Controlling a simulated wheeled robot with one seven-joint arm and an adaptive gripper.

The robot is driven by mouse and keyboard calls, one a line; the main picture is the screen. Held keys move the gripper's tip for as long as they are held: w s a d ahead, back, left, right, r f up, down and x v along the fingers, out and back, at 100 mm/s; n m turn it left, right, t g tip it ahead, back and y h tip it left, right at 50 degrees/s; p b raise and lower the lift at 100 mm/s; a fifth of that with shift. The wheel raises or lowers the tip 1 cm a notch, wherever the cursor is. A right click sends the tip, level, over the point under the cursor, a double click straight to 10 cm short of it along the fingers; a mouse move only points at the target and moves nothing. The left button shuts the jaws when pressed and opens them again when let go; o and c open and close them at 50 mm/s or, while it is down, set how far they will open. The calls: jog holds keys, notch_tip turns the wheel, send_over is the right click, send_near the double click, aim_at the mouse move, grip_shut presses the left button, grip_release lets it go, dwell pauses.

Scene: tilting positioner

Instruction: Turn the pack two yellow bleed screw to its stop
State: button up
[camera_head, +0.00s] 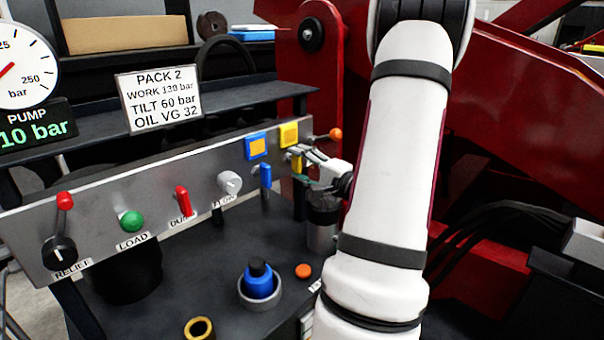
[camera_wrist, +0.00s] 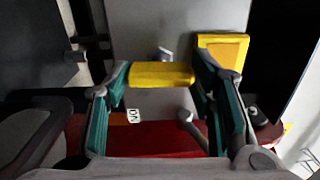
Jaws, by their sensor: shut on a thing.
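The yellow bleed screw shows in the wrist view as a yellow bar (camera_wrist: 160,75), lying level across the picture between my two teal fingertips. My gripper (camera_wrist: 162,95) is shut on this bar, one finger at each end. In the head view, my gripper (camera_head: 299,160) is at the right end of the grey panel, just below the yellow square plate (camera_head: 289,134). Only a little of the yellow screw (camera_head: 297,163) shows there, mostly hidden by the fingers. The yellow plate also shows in the wrist view (camera_wrist: 222,52), right of the bar.
A blue bleed screw (camera_head: 265,177) hangs below a blue plate (camera_head: 257,146), close to the left of my gripper. An orange-knobbed lever (camera_head: 335,134) stands close to the right. The panel (camera_head: 110,205) also carries several knobs and levers. A blue-topped cup (camera_head: 259,283) stands below.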

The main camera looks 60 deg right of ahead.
jog(key=shift+d+n, duration=0.1)
jog(key=shift+n, duration=0.2)
dwell(0.4)
jog(key=o, duration=1.2)
jog(key=shift+c, duration=0.2)
